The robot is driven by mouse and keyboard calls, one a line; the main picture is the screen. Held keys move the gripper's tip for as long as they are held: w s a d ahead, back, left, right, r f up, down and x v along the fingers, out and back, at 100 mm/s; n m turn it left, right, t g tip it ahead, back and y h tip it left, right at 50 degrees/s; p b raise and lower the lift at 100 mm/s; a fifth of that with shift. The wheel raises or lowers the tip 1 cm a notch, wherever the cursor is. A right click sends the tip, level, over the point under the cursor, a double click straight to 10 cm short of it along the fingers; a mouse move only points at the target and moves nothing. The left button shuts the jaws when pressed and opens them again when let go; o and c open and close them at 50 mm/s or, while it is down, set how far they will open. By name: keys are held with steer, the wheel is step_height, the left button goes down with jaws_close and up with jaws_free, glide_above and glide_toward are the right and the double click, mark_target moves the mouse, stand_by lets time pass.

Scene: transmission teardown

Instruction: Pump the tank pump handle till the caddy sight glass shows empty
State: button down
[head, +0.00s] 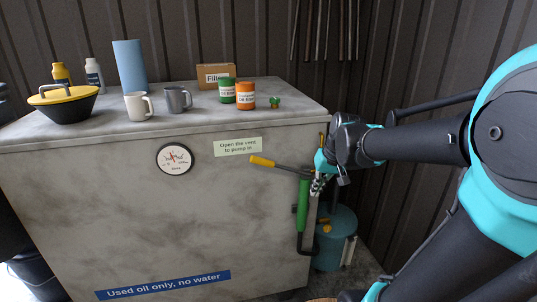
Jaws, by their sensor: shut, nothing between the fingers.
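The pump handle (283,167) is a dark lever with a yellow grip, sticking out leftward from the tank's right front edge and tilted slightly up at its grip end. A green pump body (302,205) hangs below it. My gripper (317,186) is shut and empty, close to the lever's right end and the pump top; I cannot tell if it touches them. The teal caddy (336,240) stands on the floor right of the tank, partly hidden by the pump and hose. A pale upright strip on its right side may be the sight glass (349,250); its level is too small to read.
The big grey tank (95,230) carries a dial gauge (175,159) and a "Open the vent to pump in" label (238,147). Mugs, cans, bottles, a box and a yellow-topped funnel (63,98) stand on top. A ribbed wall is behind my arm.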

mark_target(267, 161)
steer(key=w+a+r+y, duration=0.1)
steer(key=w+a+r, duration=0.2)
steer(key=r, duration=0.3)
steer(key=w+a+r+n+g+y, duration=0.1)
steer(key=w+a+r, duration=0.1)
steer(key=r, duration=0.5)
steer(key=w+a+r+g, duration=0.1)
steer(key=w+a+r, duration=0.2)
steer(key=a+r, duration=0.2)
step_height(267, 161, up, 2)
steer(key=shift+w+r+n+y, duration=0.25)
steer(key=shift+w+n+y, duration=0.1)
steer(key=shift+n+y, duration=0.05)
steer(key=shift+a+f, duration=0.1)
steer(key=x, duration=1.4)
steer(key=shift+s, duration=0.1)
